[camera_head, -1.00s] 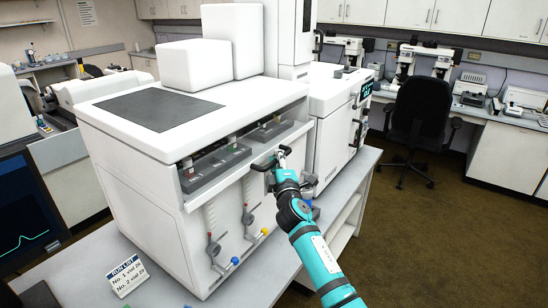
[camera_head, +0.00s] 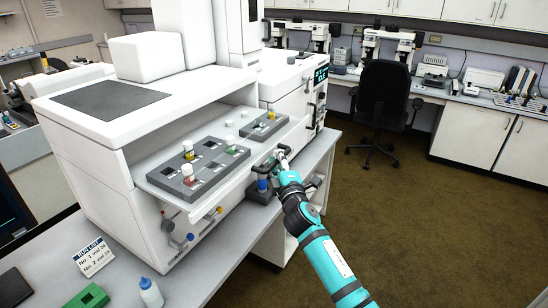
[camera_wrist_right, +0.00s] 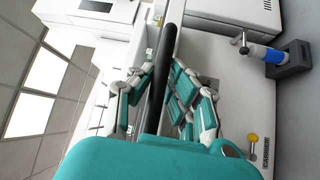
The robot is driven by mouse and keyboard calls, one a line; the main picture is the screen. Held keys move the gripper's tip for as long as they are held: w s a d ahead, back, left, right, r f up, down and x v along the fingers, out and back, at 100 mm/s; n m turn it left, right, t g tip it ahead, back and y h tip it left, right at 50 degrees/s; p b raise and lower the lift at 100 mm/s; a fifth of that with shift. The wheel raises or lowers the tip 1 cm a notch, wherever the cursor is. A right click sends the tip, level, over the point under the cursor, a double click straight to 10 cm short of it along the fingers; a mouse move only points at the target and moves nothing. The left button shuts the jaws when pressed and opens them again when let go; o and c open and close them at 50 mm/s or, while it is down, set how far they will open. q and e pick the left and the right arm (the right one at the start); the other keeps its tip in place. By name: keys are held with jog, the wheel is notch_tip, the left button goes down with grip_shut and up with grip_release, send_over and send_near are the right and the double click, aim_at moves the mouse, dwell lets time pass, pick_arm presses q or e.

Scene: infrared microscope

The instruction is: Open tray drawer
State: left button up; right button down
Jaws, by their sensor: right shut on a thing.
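The tray drawer (camera_head: 150,171) of the white instrument is pulled out in the head view. It carries grey vial racks (camera_head: 198,170) with a few capped vials standing in them. My right gripper (camera_head: 276,160) is at the dark handle (camera_head: 262,167) on the drawer's front. In the right wrist view the fingers (camera_wrist_right: 155,90) are on both sides of the long black handle bar (camera_wrist_right: 165,55) and closed on it. My left gripper is in neither view.
A run list card (camera_head: 94,256), a green block (camera_head: 87,297) and a white bottle with a blue cap (camera_head: 150,292) are on the bench at the lower left. A black chair (camera_head: 385,95) stands at the back right. The brown floor right of my arm is clear.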

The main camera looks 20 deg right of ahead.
jog(key=shift+s+d+r, duration=0.15)
jog(key=shift+s+d, duration=0.15)
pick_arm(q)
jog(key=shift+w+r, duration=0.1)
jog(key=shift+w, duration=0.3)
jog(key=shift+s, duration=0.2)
pick_arm(e)
jog(key=c, duration=1.3)
grip_release()
jog(key=shift+c, duration=0.2)
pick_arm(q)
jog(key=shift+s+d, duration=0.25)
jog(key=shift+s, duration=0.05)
pick_arm(e)
jog(key=shift+o, duration=0.3)
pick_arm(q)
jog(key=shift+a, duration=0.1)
pick_arm(e)
jog(key=s+a+f, duration=0.1)
jog(key=s, duration=1)
jog(key=shift+s+a+f, duration=0.3)
jog(key=shift+s+f, duration=0.05)
jog(key=shift+s, duration=0.05)
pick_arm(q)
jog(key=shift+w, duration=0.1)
